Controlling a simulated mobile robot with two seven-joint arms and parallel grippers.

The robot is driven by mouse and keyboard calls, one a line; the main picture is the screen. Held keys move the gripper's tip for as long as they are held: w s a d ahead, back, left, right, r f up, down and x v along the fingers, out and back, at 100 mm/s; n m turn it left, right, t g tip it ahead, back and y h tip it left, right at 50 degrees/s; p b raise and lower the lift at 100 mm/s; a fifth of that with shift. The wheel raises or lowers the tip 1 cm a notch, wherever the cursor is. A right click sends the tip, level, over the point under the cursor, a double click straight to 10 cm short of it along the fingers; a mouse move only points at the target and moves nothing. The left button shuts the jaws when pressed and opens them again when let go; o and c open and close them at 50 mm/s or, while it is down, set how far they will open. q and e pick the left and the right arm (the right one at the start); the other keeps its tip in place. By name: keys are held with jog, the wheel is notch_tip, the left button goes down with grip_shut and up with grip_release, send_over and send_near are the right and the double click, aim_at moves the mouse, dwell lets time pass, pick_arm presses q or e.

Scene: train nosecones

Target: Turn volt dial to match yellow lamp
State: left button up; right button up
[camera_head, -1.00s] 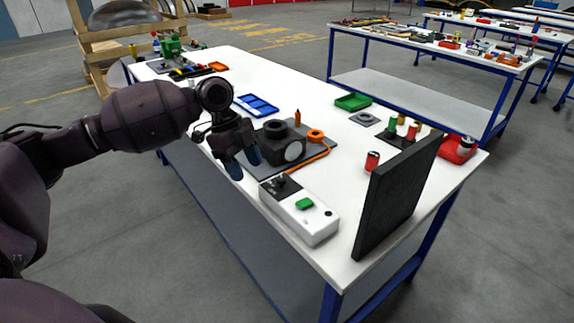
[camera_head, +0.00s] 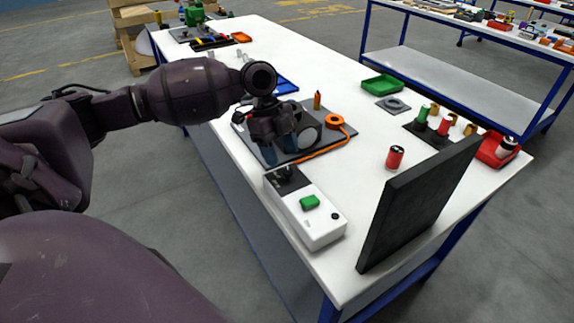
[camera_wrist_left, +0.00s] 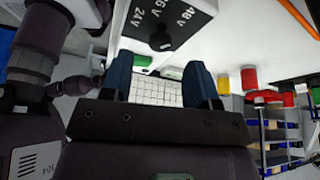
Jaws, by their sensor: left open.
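The volt dial is a small black knob (camera_wrist_left: 160,40) in the left wrist view, on a black plate marked 48 V, a partly hidden value ending in 6 V, and 24 V. In the head view the dial (camera_head: 285,174) sits at the far end of a white box (camera_head: 318,228) with a green part on top. My left gripper (camera_head: 279,150) is open and empty, behind the dial and apart from it. Its two blue fingers (camera_wrist_left: 158,76) show in the wrist view, with the knob above the gap between them. No yellow lamp can be made out. My right gripper is not in view.
An upright black panel (camera_head: 415,205) stands right of the box, its back to me. A grey board with a dark block and orange cable (camera_head: 318,152) lies beyond the gripper. The white table (camera_head: 355,190) is clear beside the box.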

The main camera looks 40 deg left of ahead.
aim_at(287, 170)
pick_arm(q)
jog(key=shift+x, duration=1.95)
jog(key=c, duration=0.9)
